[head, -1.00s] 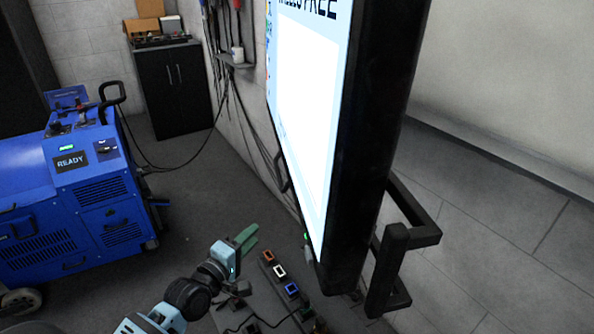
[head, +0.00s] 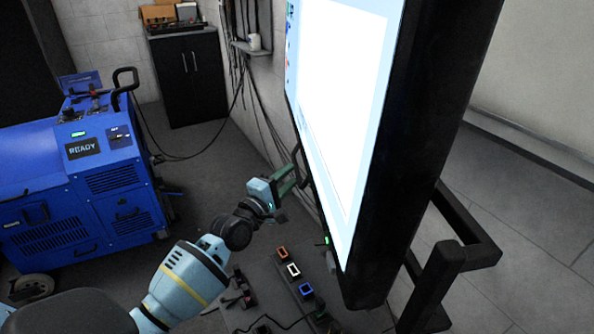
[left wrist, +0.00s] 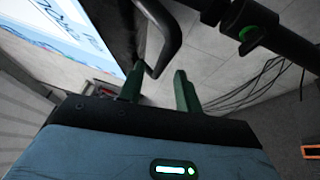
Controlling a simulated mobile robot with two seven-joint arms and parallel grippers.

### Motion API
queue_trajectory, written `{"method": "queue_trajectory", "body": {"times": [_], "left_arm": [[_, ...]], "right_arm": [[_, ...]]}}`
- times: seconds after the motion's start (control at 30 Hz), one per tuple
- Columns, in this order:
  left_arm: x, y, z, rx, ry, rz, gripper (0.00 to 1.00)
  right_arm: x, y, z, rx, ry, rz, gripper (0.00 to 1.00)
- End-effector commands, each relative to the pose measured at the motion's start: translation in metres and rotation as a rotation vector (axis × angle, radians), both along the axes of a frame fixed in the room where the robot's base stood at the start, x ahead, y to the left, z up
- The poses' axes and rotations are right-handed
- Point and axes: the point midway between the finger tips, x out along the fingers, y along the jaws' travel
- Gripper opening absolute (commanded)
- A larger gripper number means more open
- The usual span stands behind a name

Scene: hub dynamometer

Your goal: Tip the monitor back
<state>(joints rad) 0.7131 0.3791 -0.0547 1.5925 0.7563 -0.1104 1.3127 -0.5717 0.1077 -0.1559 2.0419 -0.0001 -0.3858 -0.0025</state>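The monitor (head: 425,150) is a large black-framed screen seen steeply from its side in the head view. Its lit screen (head: 340,95) faces left. A black loop handle (head: 297,162) is on its far side edge; it also shows in the left wrist view (left wrist: 172,38). Another black handle (head: 440,275) is on the near side. My left gripper (head: 287,182) is close to the far handle. In the left wrist view its green fingers (left wrist: 158,88) are apart, with the handle's bend just beyond and between them. I cannot tell if they touch. My right gripper is not in view.
A blue machine (head: 85,180) with a READY display stands at the left. A black cabinet (head: 187,78) is at the back wall. Coloured switches (head: 293,270) sit on a dark surface below the monitor. Cables hang along the wall.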

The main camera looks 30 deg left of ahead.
Motion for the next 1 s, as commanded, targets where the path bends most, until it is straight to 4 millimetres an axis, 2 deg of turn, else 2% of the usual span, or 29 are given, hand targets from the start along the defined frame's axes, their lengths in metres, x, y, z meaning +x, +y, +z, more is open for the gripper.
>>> {"method": "queue_trajectory", "body": {"times": [0.1, 0.3, 0.7, 0.73, 1.0], "left_arm": [[0.017, -0.002, 0.002, 0.000, 0.000, 0.000, 0.34], [0.035, -0.004, 0.003, -0.001, 0.001, 0.000, 0.34], [0.042, -0.004, 0.004, 0.000, 0.001, 0.000, 0.34], [0.042, -0.004, 0.004, 0.000, 0.001, 0.000, 0.33], [0.041, -0.004, 0.004, 0.000, 0.001, 0.000, 0.00]], "right_arm": [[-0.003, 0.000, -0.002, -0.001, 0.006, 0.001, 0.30], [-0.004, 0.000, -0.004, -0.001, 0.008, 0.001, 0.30], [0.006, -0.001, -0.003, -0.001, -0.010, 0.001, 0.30], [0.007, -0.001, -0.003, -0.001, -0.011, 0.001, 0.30], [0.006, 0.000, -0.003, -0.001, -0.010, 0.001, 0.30]]}}
